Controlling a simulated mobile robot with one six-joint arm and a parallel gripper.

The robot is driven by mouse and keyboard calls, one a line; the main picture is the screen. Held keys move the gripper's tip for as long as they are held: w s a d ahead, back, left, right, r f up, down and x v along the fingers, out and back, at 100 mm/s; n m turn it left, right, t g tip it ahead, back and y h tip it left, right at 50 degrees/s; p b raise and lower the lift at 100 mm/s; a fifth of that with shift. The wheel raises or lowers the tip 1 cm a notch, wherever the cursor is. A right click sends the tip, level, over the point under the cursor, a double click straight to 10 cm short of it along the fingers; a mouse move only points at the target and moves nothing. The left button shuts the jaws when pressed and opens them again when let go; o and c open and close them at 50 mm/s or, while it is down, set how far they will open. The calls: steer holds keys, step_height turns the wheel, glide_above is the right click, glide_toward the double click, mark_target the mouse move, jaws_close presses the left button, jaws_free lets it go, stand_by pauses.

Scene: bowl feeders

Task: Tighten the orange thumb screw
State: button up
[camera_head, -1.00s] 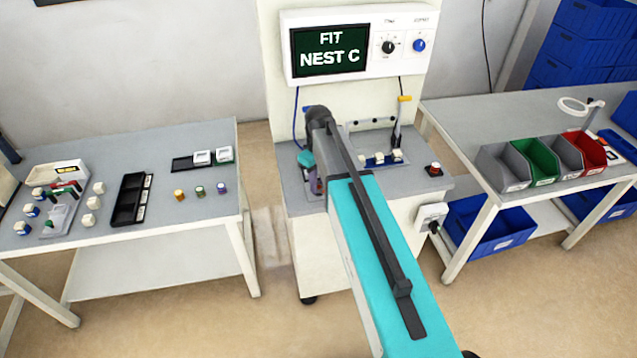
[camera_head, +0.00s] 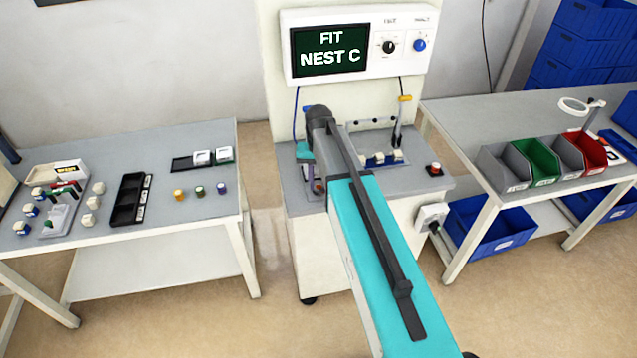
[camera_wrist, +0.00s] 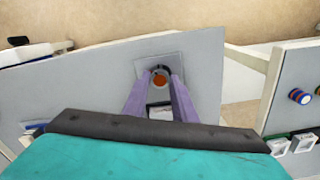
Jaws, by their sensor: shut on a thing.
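A dark ring shows around the screw between the fingertips.
The machine's screen (camera_head: 328,48) reads "FIT NEST C". A nest block with white parts (camera_head: 379,160) and a red button (camera_head: 435,169) stand right of my arm. A left table (camera_head: 170,220) and a right table with coloured bins (camera_head: 540,160) stand on either side.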

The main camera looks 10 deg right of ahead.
mark_target(319, 187)
steer(key=shift+m, duration=1.2)
steer(key=shift+w, duration=0.1)
steer(key=o, duration=1)
steer(key=shift+o, duration=0.2)
steer(key=shift+r, duration=0.15)
step_height(319, 187, up, 14)
steer(key=b, duration=0.2)
steer(key=shift+f+b, duration=0.2)
steer(key=shift+b, duration=0.1)
